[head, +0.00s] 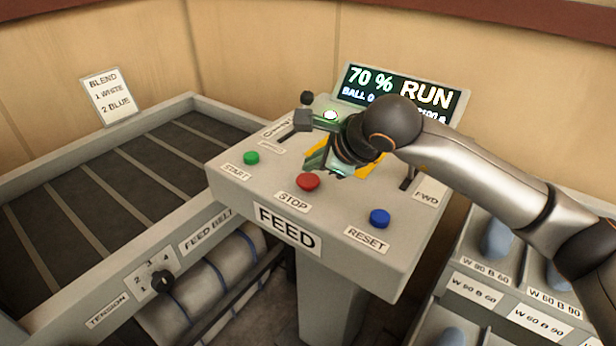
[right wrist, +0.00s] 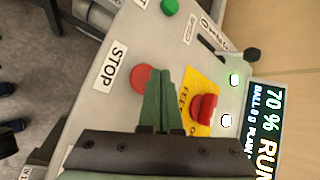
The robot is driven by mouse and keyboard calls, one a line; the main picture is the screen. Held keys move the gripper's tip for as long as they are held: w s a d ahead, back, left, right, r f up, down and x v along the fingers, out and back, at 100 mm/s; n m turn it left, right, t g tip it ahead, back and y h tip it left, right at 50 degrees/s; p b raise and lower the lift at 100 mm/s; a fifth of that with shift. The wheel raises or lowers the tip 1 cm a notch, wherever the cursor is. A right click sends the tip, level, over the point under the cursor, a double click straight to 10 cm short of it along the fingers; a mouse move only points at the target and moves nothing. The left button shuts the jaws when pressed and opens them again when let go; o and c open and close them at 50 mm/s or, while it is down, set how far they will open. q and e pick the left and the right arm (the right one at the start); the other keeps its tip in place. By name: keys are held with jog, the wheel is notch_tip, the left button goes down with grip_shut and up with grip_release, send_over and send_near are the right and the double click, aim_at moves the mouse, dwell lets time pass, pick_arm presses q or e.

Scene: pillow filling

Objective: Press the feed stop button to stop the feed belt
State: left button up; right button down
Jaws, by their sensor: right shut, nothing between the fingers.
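The feed console (head: 230,183) carries a red button (head: 308,182) above a STOP label; this button also shows in the right wrist view (right wrist: 139,78), partly behind a finger. A yellow plate (right wrist: 190,82) with a red mushroom knob (right wrist: 204,108) lies beside it, its lettering partly hidden. My right gripper (head: 328,163) is shut and empty, pointing down over the console behind the STOP-labelled button. In the right wrist view its green fingers (right wrist: 170,88) sit between that button and the red knob. Contact with either cannot be told. The display (head: 400,92) reads 70 % and RUN.
A green START button (head: 251,158) and a blue RESET button (head: 379,218) flank the red button. A black-knobbed lever (head: 306,98) and a lit round lamp (head: 330,115) stand at the back. The slatted belt (head: 110,190) is left; labelled bins (head: 476,290) are right.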

aim_at(313, 182)
dwell(0.8)
jog(key=shift+f+b, duration=0.45)
jog(key=shift+b, duration=0.3)
jog(key=shift+f+b, duration=0.55)
jog(key=shift+b, duration=0.15)
dwell(0.4)
jog(key=shift+r, duration=0.1)
dwell(0.3)
jog(key=shift+r+p, duration=0.3)
jog(key=shift+r, duration=0.55)
jog(key=shift+r+p, duration=1.15)
jog(key=shift+r, duration=1.4)
jog(key=shift+f, duration=0.1)
